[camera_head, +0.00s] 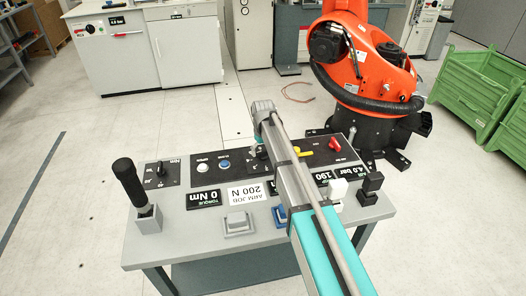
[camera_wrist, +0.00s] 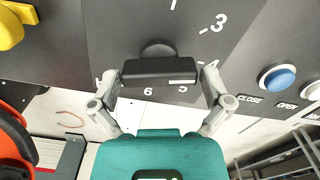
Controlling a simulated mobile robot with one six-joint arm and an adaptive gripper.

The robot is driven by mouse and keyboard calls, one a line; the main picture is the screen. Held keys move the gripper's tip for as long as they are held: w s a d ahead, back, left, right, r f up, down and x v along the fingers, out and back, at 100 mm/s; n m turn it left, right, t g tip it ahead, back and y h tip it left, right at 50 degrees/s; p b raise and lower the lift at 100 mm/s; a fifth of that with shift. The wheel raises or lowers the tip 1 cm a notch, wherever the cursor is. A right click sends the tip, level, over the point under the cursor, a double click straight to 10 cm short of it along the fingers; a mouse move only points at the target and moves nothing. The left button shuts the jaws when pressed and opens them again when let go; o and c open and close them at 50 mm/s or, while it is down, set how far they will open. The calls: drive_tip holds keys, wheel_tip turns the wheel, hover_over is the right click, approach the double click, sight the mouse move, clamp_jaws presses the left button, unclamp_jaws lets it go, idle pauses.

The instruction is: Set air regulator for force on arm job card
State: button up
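The air regulator is a black bar knob (camera_wrist: 160,72) on a dial with numbers including 3, 4, 5 and 6. My gripper (camera_wrist: 161,74) has one fingertip at each end of the bar and appears closed on it. In the head view, my arm hides most of the knob, and part of the gripper (camera_head: 257,151) shows beside the arm. The white job card (camera_head: 246,193) reads "ARM JOB 200 N", upside down. A black display (camera_head: 326,176) shows 190, its unit partly hidden. Another display (camera_head: 354,172) reads 4.0 bar.
A yellow lever (camera_wrist: 10,28) and a blue button (camera_wrist: 277,77) flank the dial. A black upright handle (camera_head: 129,182), a torque display (camera_head: 203,199) and a red knob (camera_head: 335,144) are on the grey bench (camera_head: 180,245). An orange robot (camera_head: 365,65) stands behind.

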sight(263, 150)
idle(0.4)
wheel_tip(263, 150, up, 14)
drive_tip(key=p, duration=1.3)
drive_tip(key=shift+p, duration=0.4)
drive_tip(key=shift+f, duration=0.1)
drive_tip(key=s+d+m, duration=0.6)
drive_tip(key=s+d, duration=1.6)
drive_tip(key=s, duration=0.4)
drive_tip(key=shift+m, duration=0.3)
drive_tip(key=shift+w, duration=0.1)
idle(0.6)
clamp_jaws()
idle(0.4)
idle(0.8)
